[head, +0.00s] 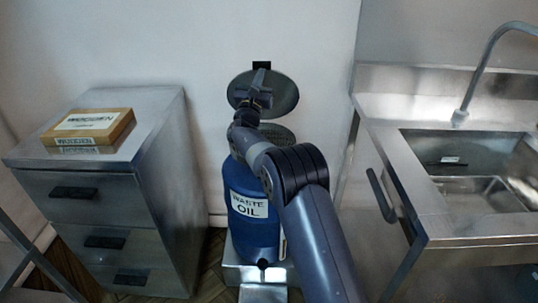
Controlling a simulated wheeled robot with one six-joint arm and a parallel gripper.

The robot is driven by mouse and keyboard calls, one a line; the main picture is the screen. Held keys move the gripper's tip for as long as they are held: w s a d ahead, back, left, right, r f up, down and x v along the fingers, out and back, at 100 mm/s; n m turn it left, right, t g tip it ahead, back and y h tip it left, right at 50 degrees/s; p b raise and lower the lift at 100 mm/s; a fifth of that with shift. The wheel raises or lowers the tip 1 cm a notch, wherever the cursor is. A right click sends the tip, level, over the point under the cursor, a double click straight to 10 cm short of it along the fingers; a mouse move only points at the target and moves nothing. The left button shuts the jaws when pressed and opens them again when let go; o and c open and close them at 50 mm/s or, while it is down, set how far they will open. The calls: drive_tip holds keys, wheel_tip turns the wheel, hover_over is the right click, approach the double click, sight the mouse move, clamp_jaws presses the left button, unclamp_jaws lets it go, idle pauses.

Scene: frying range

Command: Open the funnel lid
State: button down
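The funnel lid (287,92) is a round grey metal disc. It stands raised, close to upright, in front of the wall, with a small black tab (261,65) at its top edge. Below it the funnel's perforated top (281,132) shows uncovered, partly hidden by my arm. The funnel sits on a blue drum (236,180) labelled "WASTE OIL". My gripper (258,80) is in front of the lid's face and covers its middle. I cannot tell whether it touches the lid, or whether its fingers are open or shut.
A steel drawer cabinet (165,150) stands at left with a "WOODEN" labelled box (118,131) on top. At right is a steel sink unit (385,110) with a tap (461,116) and a dark handle (381,195). The drum stands in the narrow gap between them.

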sight(261, 63)
drive_tip(key=shift+w+r+p, duration=0.35)
drive_tip(key=shift+w+r, duration=0.05)
drive_tip(key=shift+w, duration=0.35)
drive_tip(key=p+x, duration=0.2)
drive_tip(key=p, duration=0.1)
drive_tip(key=p+x, duration=0.1)
drive_tip(key=x, duration=0.1)
drive_tip(key=shift+w+a+p, duration=0.1)
drive_tip(key=shift+a+p, duration=0.25)
drive_tip(key=shift+a, duration=0.05)
drive_tip(key=shift+w+f+p, duration=0.15)
drive_tip(key=shift+w+p, duration=0.2)
drive_tip(key=shift+w, duration=0.05)
